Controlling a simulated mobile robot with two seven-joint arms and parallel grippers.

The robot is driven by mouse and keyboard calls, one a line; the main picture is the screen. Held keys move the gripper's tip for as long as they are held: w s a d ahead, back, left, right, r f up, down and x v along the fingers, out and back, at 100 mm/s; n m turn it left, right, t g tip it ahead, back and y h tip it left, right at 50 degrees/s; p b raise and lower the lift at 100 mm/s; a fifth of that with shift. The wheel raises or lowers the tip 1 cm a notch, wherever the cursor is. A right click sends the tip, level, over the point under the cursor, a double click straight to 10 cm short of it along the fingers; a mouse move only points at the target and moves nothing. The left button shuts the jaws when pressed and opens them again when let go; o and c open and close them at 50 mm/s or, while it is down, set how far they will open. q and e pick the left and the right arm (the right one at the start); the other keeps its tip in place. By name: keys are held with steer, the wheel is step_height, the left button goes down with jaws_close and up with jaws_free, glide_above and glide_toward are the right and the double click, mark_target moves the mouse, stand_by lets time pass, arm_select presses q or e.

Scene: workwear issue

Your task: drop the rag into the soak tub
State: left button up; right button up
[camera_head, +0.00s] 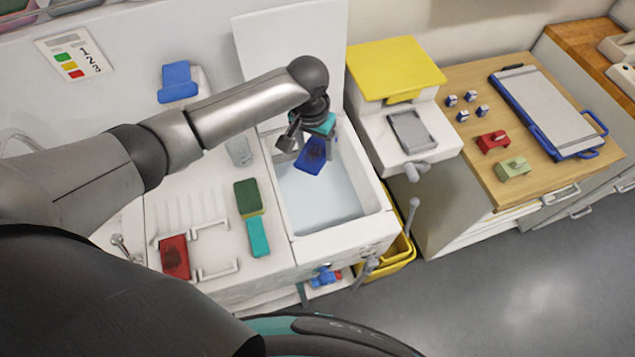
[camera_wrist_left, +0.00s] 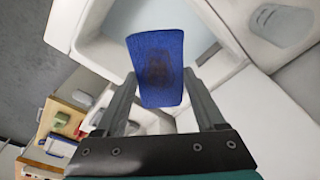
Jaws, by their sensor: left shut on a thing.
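The rag is a blue cloth (camera_head: 312,157) with a dark stain. My left gripper (camera_head: 318,138) is shut on it and holds it over the far part of the soak tub (camera_head: 287,216), a white basin with pale water inside. In the left wrist view the rag (camera_wrist_left: 157,68) hangs between the two fingers of the gripper (camera_wrist_left: 158,100), with the tub's rim and water (camera_wrist_left: 130,15) behind it. How high the rag is above the water is hard to tell. My right gripper is not in view.
A clear glass (camera_head: 238,151) stands near the tub's far left corner. A white machine with a yellow top (camera_head: 395,68) stands to the right.

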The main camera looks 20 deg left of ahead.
arm_select(q)
steer(key=shift+f, duration=0.25)
step_height(320, 180, down, 6)
steer(key=b, duration=0.6)
steer(key=shift+a+r+b, duration=0.1)
steer(key=shift+r+b, duration=0.05)
steer(key=shift+b, duration=0.2)
steer(key=o, duration=1.3)
steer(key=shift+o, duration=0.2)
step_height(320, 180, up, 15)
steer(key=s+p, duration=0.1)
steer(key=s, duration=0.1)
steer(key=shift+a, duration=0.15)
